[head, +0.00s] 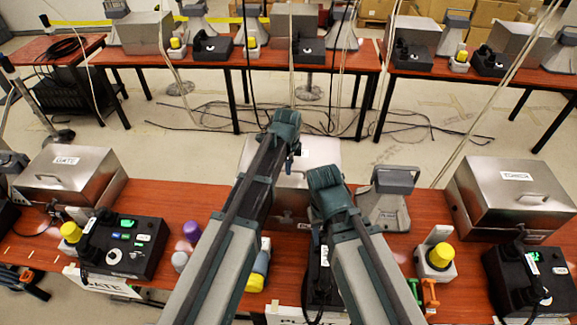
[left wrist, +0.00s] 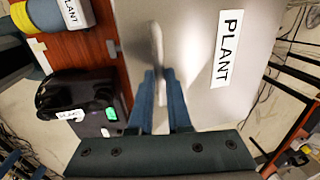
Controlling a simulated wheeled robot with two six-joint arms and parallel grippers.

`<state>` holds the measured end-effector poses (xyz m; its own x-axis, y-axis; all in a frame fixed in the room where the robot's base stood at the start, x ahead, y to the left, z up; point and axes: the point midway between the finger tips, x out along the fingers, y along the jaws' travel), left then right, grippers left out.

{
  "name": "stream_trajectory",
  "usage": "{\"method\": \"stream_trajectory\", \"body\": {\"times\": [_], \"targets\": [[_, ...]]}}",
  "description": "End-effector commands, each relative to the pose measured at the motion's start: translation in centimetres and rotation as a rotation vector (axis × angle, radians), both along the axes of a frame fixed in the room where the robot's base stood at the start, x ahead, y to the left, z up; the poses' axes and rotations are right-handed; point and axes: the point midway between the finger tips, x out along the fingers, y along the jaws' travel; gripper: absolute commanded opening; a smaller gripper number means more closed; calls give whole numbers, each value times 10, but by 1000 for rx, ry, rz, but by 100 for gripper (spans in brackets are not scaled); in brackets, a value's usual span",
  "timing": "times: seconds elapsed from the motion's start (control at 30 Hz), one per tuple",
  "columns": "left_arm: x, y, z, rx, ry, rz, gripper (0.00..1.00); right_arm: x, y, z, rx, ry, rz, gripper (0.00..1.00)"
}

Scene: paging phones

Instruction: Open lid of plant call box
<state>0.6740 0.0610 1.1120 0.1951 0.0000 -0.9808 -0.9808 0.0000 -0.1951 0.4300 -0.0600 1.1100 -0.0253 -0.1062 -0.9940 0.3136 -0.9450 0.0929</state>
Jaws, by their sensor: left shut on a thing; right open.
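The plant call box (head: 322,150) is a silver metal box in the middle of the front table, mostly hidden behind my arms in the head view. Its lid (left wrist: 205,95) fills the middle of the left wrist view, with a white PLANT label (left wrist: 228,48). My left gripper (head: 287,128) is over the box, its fingers shut on the lid handle (left wrist: 157,48). How far the lid is raised, if at all, I cannot tell. My right gripper (head: 325,178) is open, in front of the box's right part in the head view.
A black PLANT phone (left wrist: 75,92) is beside the box. A GATE box (head: 68,175) stands left, another silver box (head: 512,195) right. A grey horn speaker (head: 388,198) and a yellow-topped beacon (head: 440,257) stand right of my arms. Bare red table (head: 428,208) shows between them.

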Motion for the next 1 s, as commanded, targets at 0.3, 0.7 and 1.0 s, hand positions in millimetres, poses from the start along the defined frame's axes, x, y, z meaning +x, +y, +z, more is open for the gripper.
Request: {"method": "stream_trajectory", "body": {"times": [0.3, 0.7, 1.0], "targets": [[12, 0, 12, 0, -1, 0, 0, 0, 0, 12, 0, 0, 1, 50], [74, -1, 56, 0, -4, 1, 0, 0, 0, 56, -1, 2, 4, 50], [145, -1, 83, 0, -4, 1, 0, -1, 0, 83, 0, 4, 2, 50]]}}
